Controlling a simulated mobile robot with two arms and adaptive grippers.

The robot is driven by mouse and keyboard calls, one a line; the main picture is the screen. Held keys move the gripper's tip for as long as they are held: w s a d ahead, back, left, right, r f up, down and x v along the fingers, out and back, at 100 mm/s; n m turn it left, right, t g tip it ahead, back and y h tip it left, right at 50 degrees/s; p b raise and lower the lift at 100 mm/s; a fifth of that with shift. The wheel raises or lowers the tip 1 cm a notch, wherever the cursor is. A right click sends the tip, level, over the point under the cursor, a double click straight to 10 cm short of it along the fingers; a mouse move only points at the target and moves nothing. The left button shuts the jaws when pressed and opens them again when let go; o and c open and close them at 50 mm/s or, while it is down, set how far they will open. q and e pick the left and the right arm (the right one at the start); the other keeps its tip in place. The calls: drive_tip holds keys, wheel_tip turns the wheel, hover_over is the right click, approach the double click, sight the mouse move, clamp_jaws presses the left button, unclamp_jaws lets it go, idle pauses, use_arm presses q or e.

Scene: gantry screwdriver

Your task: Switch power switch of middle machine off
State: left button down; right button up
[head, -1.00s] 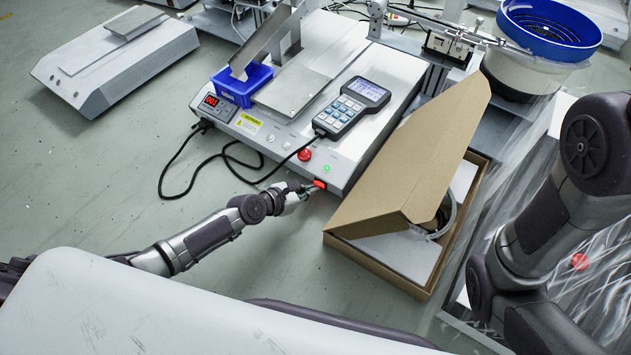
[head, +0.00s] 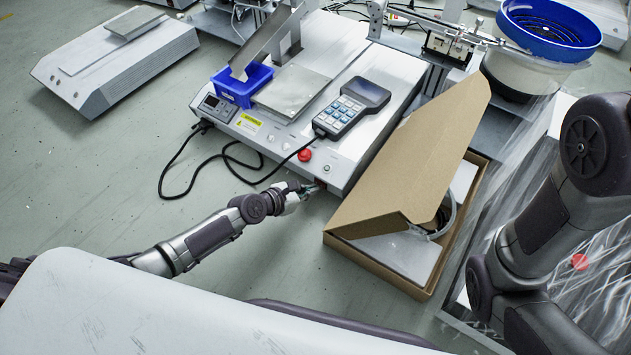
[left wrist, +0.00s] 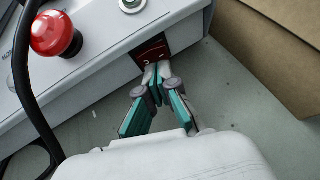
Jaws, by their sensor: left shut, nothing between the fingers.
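The middle machine (head: 345,135) is a grey-white box with a handheld keypad on top. Its small display (head: 213,104) is dark and its round button (head: 326,168) shows no green light. The power switch (head: 320,184) sits low on the front right corner. In the left wrist view the switch (left wrist: 152,50) is dark red and unlit. My left gripper (head: 305,190) is shut and empty. In the left wrist view its fingertips (left wrist: 156,68) are at the switch's lower edge, touching or nearly so, and hide part of it. My right gripper is not in view.
A red emergency knob (head: 304,155) and a black cable (head: 215,160) are on and by the machine front. An open cardboard box (head: 415,170) stands close right of the switch. The floor (head: 110,200) to the left is free.

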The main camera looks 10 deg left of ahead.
use_arm(q)
drive_tip(key=shift+s+a, duration=0.1)
drive_tip(key=shift+s, duration=0.4)
drive_tip(key=shift+s+a+p, duration=0.2)
drive_tip(key=shift+s+p, duration=0.3)
drive_tip(key=shift+s, duration=0.55)
drive_tip(key=shift+s+a, duration=0.15)
drive_tip(key=shift+s, duration=0.55)
drive_tip(key=shift+s+a, duration=0.15)
drive_tip(key=shift+s, duration=0.55)
drive_tip(key=shift+r, duration=0.1)
